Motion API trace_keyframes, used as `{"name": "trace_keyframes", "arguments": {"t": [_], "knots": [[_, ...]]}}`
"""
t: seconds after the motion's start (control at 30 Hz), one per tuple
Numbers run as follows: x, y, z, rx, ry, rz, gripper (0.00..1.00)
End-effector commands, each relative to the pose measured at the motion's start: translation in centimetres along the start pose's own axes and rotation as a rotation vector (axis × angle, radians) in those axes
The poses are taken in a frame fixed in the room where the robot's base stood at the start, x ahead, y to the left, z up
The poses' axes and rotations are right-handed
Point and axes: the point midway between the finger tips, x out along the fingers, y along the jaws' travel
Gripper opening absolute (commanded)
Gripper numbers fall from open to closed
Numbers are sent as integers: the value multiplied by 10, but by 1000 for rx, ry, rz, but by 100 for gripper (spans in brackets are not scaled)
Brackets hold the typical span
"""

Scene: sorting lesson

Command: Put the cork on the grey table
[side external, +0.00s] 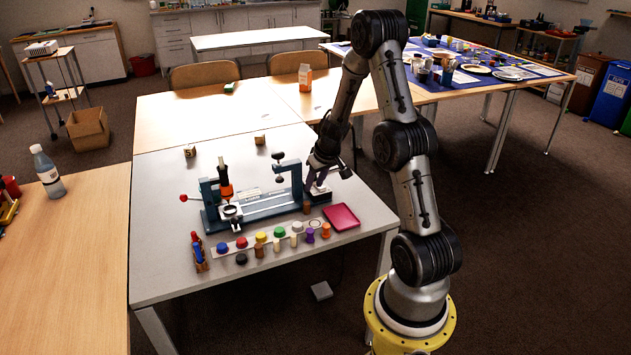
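The grey table (160,270) stands in the middle of the side external view. Several small stoppers or pegs stand in a row near its front. One is a brown, cork-like piece (259,251), between a black piece (241,258) and a beige one (277,245). Another small brown piece (306,207) stands behind the row, just left of my gripper. I cannot tell which of these is the cork. My gripper (318,194) is low over the right part of the table, beside the blue fixture. Its fingers are dark and too small to show whether they are open or hold anything.
A blue bench fixture (262,210) with an orange-handled tool (225,182) stands behind a strip of coloured caps (261,237). A red tray (342,217) lies to the right. The table's front left is clear.

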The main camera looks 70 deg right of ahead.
Motion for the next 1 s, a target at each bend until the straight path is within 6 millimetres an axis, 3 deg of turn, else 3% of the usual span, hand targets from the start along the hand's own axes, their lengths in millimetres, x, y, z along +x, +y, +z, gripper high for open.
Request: {"name": "trace_keyframes", "arguments": {"t": [0.2, 0.33, 0.5, 0.63, 0.77, 0.87, 1.0], "knots": [[-10, -1, -3, -4, 10, 4, 38], [-33, -14, -24, -36, 94, 30, 38], [-102, -43, -64, -103, 292, 121, 38], [-160, -63, -70, -133, 396, 200, 38], [-211, -78, -54, -149, 435, 255, 38], [-241, -90, -28, -161, 423, 268, 38], [-272, -108, 22, -198, 361, 226, 38]]}}
